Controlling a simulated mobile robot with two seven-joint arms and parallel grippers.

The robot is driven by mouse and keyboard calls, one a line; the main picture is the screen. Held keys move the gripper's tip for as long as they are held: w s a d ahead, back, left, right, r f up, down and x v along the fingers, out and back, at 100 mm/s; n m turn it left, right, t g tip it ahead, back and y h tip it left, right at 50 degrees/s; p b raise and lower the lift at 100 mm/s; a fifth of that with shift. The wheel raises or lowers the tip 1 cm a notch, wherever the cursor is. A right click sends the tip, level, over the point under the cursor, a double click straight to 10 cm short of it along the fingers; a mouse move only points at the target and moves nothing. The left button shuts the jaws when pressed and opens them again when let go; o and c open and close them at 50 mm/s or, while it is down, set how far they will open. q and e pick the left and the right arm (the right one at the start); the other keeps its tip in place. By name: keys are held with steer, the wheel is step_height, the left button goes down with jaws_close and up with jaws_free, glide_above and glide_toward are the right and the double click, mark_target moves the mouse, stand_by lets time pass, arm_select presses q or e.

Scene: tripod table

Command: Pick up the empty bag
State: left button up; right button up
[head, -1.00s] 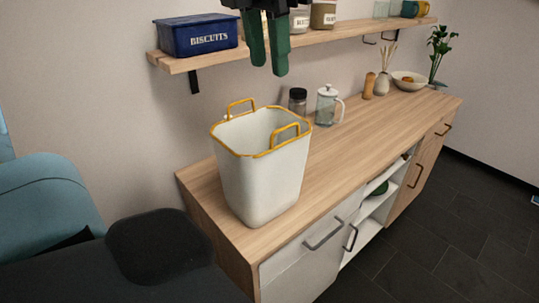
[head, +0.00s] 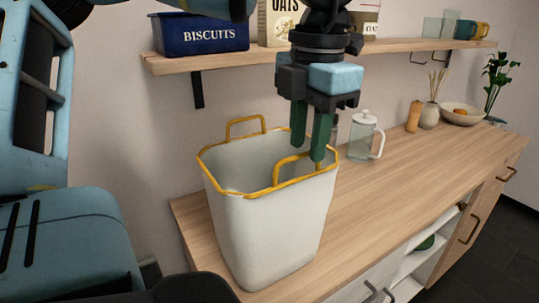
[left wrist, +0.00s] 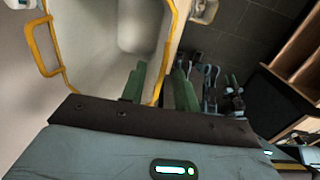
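The empty bag (head: 262,232) is a white, open-topped, tapered bag with a yellow rim and two upright yellow handles. It stands upright at the near left end of the wooden counter. My left gripper (head: 308,152) points down over the bag's right side, by the nearer handle (head: 284,166). Its two green fingers are apart. In the left wrist view a yellow strip (left wrist: 167,50) of the bag passes between the fingers (left wrist: 160,85); I cannot tell whether it is rim or handle, or whether they touch it. The other handle (left wrist: 34,50) is at the left there. My right gripper is not in view.
A wall shelf (head: 168,64) with a blue biscuit tin (head: 203,35) and jars runs above the counter (head: 390,185). A glass press (head: 364,138) stands behind the bag to the right. A vase and bowl (head: 462,113) are farther right. The counter's middle is clear.

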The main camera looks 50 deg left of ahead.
mark_target(301, 179)
arm_select(q)
steer(key=shift+f, duration=0.75)
steer(key=f, duration=0.2)
steer(key=s+f, duration=0.1)
steer(key=f, duration=0.1)
steer(key=shift+w+f, duration=0.1)
steer(key=shift+f, duration=0.45)
steer(key=shift+c, duration=0.4)
jaws_close()
